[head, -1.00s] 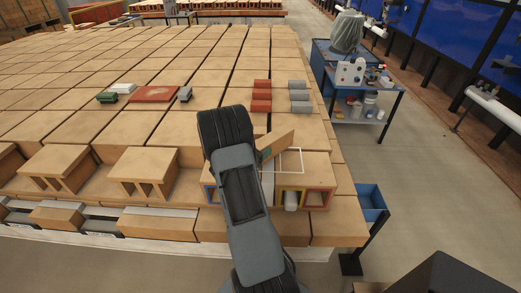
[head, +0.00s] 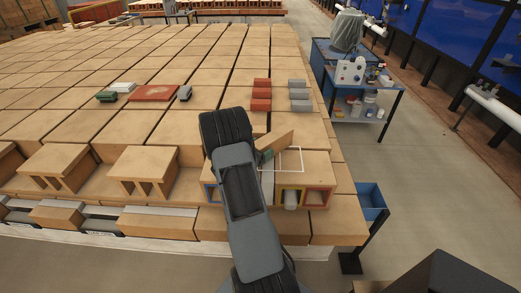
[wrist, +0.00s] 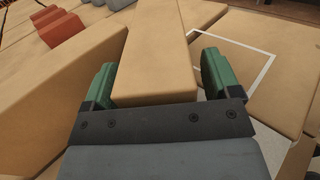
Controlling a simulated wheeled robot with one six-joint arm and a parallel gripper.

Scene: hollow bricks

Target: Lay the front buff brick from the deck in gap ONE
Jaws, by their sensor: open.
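My gripper (wrist: 158,72) is open, with one green finger on each side of a long buff brick (wrist: 155,45). The brick's near end lies between the fingers; whether they touch it is unclear. In the head view this brick (head: 277,141) lies askew on the deck, and my arm hides most of the gripper. A white outline (head: 288,161) is marked on top of the front row, just right of the brick; it also shows in the wrist view (wrist: 262,72). I see no label reading ONE.
Red blocks (head: 261,95) and grey blocks (head: 299,94) stand farther back. Two hollow buff bricks (head: 60,165) (head: 146,168) stand at the left front. A blue bin (head: 370,200) is beyond the right edge.

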